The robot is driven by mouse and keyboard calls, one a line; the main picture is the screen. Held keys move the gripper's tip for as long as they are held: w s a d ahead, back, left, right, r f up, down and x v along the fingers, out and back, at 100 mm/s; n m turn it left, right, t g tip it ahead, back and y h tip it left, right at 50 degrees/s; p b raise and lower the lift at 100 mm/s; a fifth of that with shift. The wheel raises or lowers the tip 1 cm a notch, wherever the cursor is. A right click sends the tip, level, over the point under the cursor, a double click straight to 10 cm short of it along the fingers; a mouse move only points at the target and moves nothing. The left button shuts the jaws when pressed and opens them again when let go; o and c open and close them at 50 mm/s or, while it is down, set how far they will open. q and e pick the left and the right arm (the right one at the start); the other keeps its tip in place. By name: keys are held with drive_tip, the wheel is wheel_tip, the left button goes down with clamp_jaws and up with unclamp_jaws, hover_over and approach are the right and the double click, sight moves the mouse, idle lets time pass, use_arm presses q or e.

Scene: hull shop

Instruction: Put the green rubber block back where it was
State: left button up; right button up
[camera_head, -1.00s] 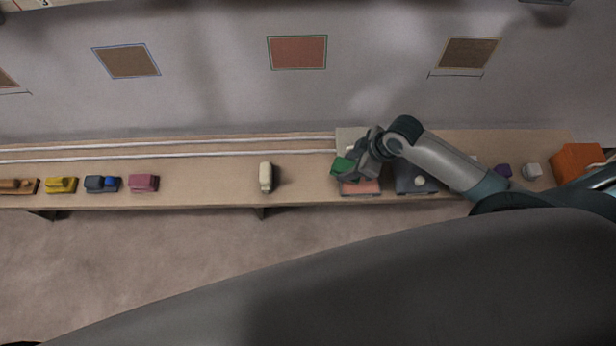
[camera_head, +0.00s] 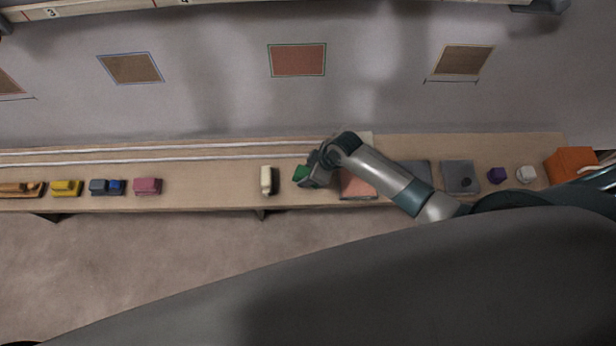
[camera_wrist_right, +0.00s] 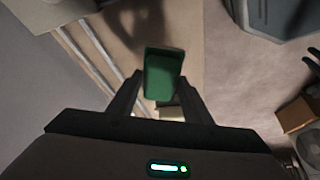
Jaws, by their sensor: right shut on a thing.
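The green rubber block (camera_head: 301,175) is in my right gripper (camera_head: 308,176), over the shelf between the cream toy vehicle and the salmon pad. In the right wrist view the block (camera_wrist_right: 163,75) sits between the two fingers of the gripper (camera_wrist_right: 160,90), with the wooden shelf behind it. The gripper is shut on it. I cannot tell whether the block touches the shelf. My left gripper is not in view.
The shelf (camera_head: 205,185) holds a cream toy vehicle (camera_head: 266,180) just left of the block. Several toy vehicles stand further left, including a pink one (camera_head: 147,187). Right are a salmon pad (camera_head: 357,187), a grey pad (camera_head: 460,175), a purple block (camera_head: 497,175) and an orange box (camera_head: 571,165).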

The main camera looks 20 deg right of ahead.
drive_tip(key=shift+f+p, duration=0.45)
drive_tip(key=shift+f, duration=1.55)
drive_tip(key=o, duration=1)
drive_tip(key=shift+f, duration=0.1)
drive_tip(key=shift+b+v, duration=0.55)
drive_tip(key=shift+v, duration=5.55)
